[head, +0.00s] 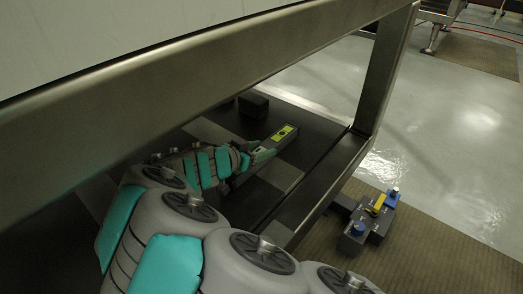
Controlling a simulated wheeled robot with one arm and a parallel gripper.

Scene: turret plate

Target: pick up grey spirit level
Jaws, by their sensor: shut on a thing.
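The grey spirit level (288,130), with a yellow-green vial patch near its far end, is on or just above a dark shelf under the metal frame. My gripper (264,154) reaches in from the lower left, with teal padding on its arm, and is shut on the level near its middle. The fingers and wrist hide part of the level. I cannot tell whether the level touches the shelf.
A dark block (253,104) sits behind the level. A metal beam (180,75) runs above the arm, and a metal post (386,68) stands to the right. A grey fixture (370,220) with blue knobs and a yellow part is beyond the shelf edge, lower right.

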